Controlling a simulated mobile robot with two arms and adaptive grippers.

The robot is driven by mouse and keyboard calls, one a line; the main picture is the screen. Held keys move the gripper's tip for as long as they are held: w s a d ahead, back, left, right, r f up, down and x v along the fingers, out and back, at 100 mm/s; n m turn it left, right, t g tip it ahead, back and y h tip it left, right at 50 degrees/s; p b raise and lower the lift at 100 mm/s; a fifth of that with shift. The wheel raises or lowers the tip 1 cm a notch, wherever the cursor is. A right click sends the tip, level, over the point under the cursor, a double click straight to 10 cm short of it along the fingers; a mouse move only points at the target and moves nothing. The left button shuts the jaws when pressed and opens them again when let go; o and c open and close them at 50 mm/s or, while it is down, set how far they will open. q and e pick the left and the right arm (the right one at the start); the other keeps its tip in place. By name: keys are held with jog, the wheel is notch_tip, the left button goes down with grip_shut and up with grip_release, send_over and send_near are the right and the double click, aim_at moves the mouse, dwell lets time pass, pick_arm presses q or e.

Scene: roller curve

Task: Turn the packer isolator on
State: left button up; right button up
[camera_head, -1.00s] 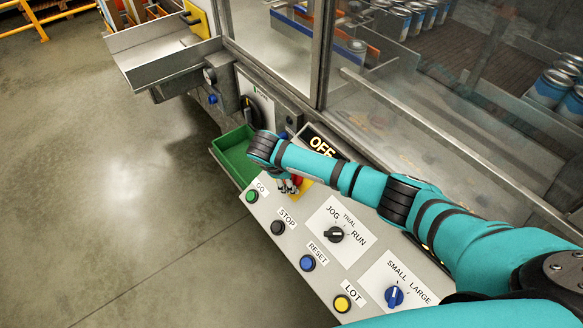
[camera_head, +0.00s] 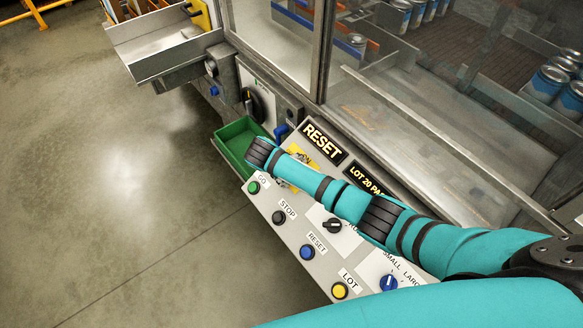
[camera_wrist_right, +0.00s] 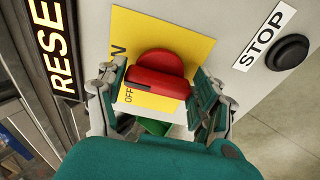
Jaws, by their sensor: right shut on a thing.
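The packer isolator is a red knob (camera_wrist_right: 158,75) on a yellow plate (camera_wrist_right: 190,45) in the right wrist view, with the letters "N" and "OFF" readable on the plate's left side. My right gripper (camera_wrist_right: 160,88) has one finger on each side of the red knob and is shut on it. In the head view part of the yellow plate (camera_head: 301,151) shows beside my right wrist, which hides most of the knob and fingers. The display above the plate (camera_head: 322,141) reads "RESET". My left gripper is not in view.
A sloped panel carries GO (camera_head: 254,187), STOP (camera_head: 278,217), RESET (camera_head: 307,252) and LOT (camera_head: 340,290) buttons close to my right arm. A green tray (camera_head: 236,143) sits at its left end. A black rotary switch (camera_head: 252,104) is beyond. The floor at left is clear.

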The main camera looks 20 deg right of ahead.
jog(key=shift+w+r, duration=0.1)
dwell(0.4)
jog(key=o, duration=1.2)
jog(key=v, duration=1.2)
jog(key=shift+a, duration=0.1)
